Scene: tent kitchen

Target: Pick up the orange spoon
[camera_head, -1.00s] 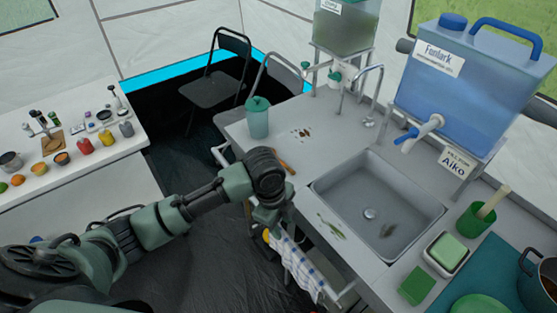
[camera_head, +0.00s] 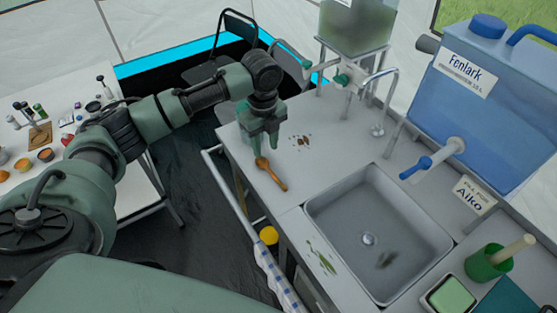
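The orange-brown spoon (camera_head: 272,176) lies on the grey counter (camera_head: 305,177), to the left of the sink and close to the counter's left edge. My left gripper (camera_head: 264,150) comes in from the left and points down at the spoon's far end. Its two fingers are apart, with a gap between them, and no object shows in the gap. The fingertips are just above or beside the spoon's far end; I cannot tell whether they touch it. My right gripper is not in view.
The sink (camera_head: 368,236) is right of the spoon, with a faucet (camera_head: 376,126) behind it. A blue water container (camera_head: 474,105) stands at the right. Brown crumbs (camera_head: 300,140) and a green stain (camera_head: 321,258) mark the counter. A side table with small items is at left.

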